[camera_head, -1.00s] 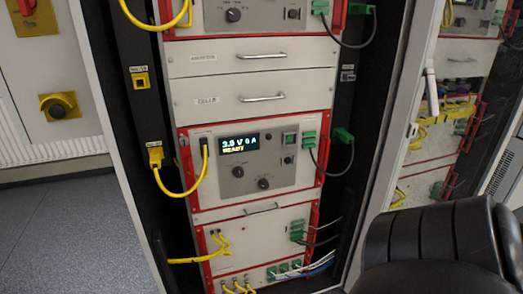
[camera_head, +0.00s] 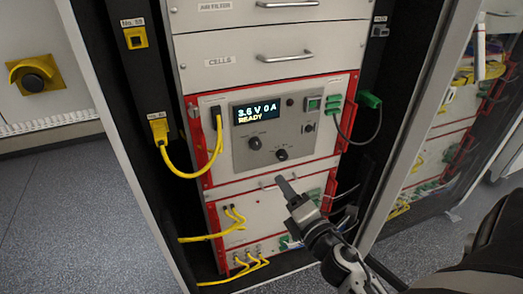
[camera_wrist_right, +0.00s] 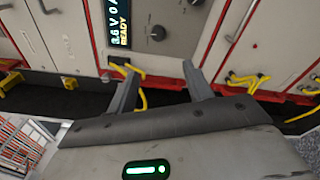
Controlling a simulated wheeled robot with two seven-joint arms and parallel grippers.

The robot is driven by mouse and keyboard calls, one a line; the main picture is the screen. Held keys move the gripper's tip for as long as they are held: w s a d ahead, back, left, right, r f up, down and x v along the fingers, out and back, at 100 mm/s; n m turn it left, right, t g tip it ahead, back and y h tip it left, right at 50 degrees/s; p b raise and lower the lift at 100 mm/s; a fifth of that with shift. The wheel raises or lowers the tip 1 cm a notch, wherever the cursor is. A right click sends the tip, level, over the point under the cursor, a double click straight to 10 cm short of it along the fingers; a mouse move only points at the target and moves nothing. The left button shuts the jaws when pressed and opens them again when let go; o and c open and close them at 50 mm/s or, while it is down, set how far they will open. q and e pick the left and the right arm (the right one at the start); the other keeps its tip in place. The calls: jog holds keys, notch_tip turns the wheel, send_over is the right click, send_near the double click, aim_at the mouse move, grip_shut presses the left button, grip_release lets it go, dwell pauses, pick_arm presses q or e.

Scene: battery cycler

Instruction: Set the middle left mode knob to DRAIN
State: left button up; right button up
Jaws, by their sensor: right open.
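The middle unit's grey control panel (camera_head: 305,117) has a lit display (camera_head: 256,113) reading "3.6 V 0 A READY". Below it are two dark round knobs, an upper left knob (camera_head: 255,143) and a lower right knob (camera_head: 282,155). Their labels and pointer settings are too small to read. My right gripper (camera_head: 283,184) is below the panel, apart from both knobs. In the right wrist view the right gripper (camera_wrist_right: 160,68) has its two fingers spread with nothing between them, and a knob (camera_wrist_right: 157,33) lies beyond them. My left gripper is not in view.
Yellow cables (camera_head: 200,172) hang left of the panel, and a green plug (camera_head: 369,99) with a dark cable is on the right. A lower unit (camera_head: 272,212) has more yellow cables. Drawers with handles (camera_head: 285,57) are above. Grey floor is open at left.

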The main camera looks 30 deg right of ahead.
jog(key=n, duration=0.2)
jog(key=p, duration=0.1)
send_near(258, 146)
jog(key=shift+n, duration=0.3)
jog(key=w, duration=0.5)
jog(key=w+d, duration=0.1)
jog(key=w, duration=0.1)
jog(key=shift+w+f+p, duration=0.15)
jog(key=shift+w+p, duration=0.1)
jog(key=shift+p, duration=0.15)
jog(key=shift+w+d, duration=0.1)
jog(key=shift+w, duration=0.3)
jog(key=c, duration=1)
